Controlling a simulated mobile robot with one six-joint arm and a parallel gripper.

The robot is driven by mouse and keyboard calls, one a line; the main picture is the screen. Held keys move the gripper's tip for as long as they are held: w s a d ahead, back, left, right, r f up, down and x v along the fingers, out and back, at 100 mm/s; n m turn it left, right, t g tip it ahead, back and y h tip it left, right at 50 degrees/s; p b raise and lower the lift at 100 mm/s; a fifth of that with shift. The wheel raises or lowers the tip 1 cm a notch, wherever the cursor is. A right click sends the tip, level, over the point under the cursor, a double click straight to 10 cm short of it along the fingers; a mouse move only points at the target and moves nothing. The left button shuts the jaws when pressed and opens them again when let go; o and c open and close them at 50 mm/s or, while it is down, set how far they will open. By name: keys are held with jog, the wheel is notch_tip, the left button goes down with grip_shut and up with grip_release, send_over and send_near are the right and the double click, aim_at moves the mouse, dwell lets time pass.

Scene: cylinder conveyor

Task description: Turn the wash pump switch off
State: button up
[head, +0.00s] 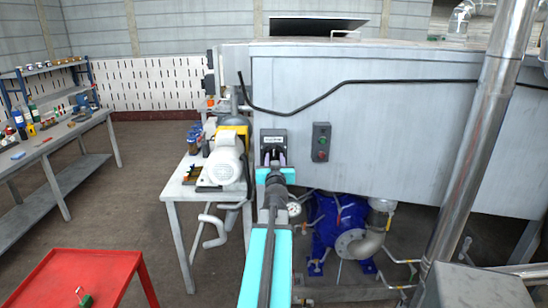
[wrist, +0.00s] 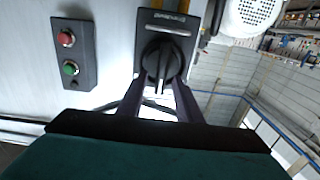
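The wash pump switch is a dark box with a black rotary knob (wrist: 161,62) and a label plate, on the grey machine wall. In the head view the switch (head: 273,136) is straight beyond my gripper (head: 273,163). In the wrist view, which is turned over, the knob's grip bar points roughly up and down the picture. The two fingers of my gripper (wrist: 159,88) are apart, one on each side of the knob's lower part. A gap seems to show between fingers and bar; contact cannot be told.
A button box (head: 321,142) with a red and a green button (wrist: 70,68) is beside the switch. A bench with a grey-white motor (head: 225,160) stands close on the left. A blue pump (head: 338,222) is below right, and a steel pipe (head: 478,140) rises at the right.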

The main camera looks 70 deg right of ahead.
jog(key=shift+x, duration=0.85)
jog(key=shift+c, duration=0.4)
